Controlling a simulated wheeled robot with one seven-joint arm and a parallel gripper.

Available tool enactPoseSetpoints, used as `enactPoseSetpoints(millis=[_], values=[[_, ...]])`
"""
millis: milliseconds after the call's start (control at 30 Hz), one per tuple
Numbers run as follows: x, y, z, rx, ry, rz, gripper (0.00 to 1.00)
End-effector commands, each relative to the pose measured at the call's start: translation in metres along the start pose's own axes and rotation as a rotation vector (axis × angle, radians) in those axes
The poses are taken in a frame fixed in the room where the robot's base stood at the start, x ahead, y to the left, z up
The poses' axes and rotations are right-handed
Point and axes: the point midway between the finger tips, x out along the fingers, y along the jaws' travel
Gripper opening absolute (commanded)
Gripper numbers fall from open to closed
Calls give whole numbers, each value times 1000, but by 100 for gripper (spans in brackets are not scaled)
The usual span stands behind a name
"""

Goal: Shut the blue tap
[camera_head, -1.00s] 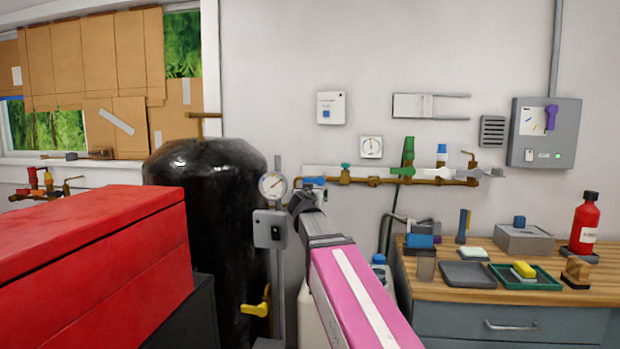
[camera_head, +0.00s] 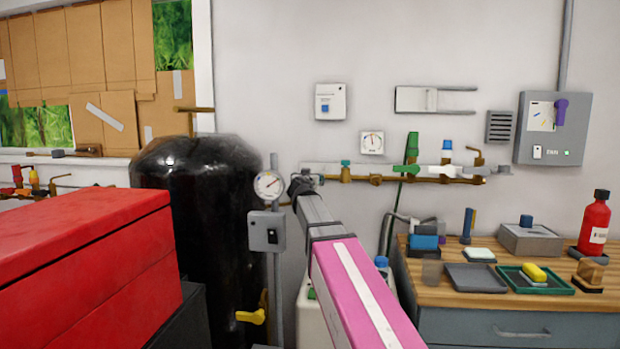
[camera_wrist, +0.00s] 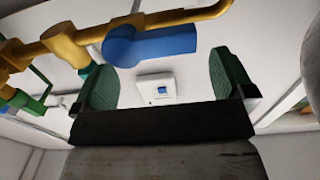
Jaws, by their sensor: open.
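The blue tap (camera_wrist: 150,43) shows in the wrist view as a thick blue handle on a brass pipe (camera_wrist: 65,45). The handle lies across the picture, roughly along the pipe. My gripper (camera_wrist: 160,60) is open, with its two green fingers apart and nothing between them. The blue handle is just beyond the fingertips, nearer the left one; I cannot tell whether they touch. In the head view my gripper (camera_head: 303,182) is at the left end of the wall pipe (camera_head: 400,178) and hides the blue tap.
A green tap (camera_head: 412,147), a blue-capped white fitting (camera_head: 446,152) and a brass tap (camera_head: 477,157) stand along the pipe. A gauge (camera_head: 268,185) on a post and a black tank (camera_head: 200,210) are close left. Red boxes (camera_head: 85,255) fill the lower left.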

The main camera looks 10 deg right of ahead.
Motion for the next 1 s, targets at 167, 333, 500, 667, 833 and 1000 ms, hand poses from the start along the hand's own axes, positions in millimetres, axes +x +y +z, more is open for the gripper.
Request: enactPoseSetpoints(millis=[167, 333, 500, 667, 833, 1000], values=[[31, -1, 0, 0, 0, 0, 100], [40, 0, 0, 0, 0, -1, 100], [40, 0, 0, 0, 0, -1, 100], [40, 0, 0, 0, 0, -1, 67], [40, 0, 0, -1, 0, 0, 37], [40, 0, 1, -20, 0, 0, 37]])
